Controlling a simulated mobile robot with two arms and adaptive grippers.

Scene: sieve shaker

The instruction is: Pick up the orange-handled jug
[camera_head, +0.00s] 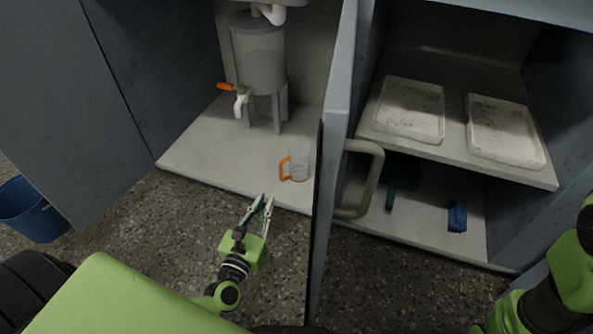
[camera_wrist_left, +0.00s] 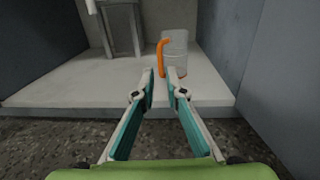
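The jug (camera_head: 299,163) is clear with an orange handle and stands upright on the cabinet floor, near its front edge. Its handle faces left in the head view. My left gripper (camera_head: 263,204) is open and empty, in front of the cabinet and short of the jug. In the left wrist view the jug (camera_wrist_left: 175,48) stands beyond the open fingertips (camera_wrist_left: 164,84), slightly to the right, with the orange handle on its left side. The fingertips overlap the jug's lower part in that view but appear apart from it. My right gripper is out of view; only part of the right arm shows.
A tank with an orange-handled tap (camera_head: 261,60) stands on legs behind the jug. An open cabinet door (camera_head: 337,110) stands close to the jug's right. On the right, a shelf holds two white trays (camera_head: 410,108), with a blue object (camera_head: 457,216) below. A blue bucket (camera_head: 33,209) is at far left.

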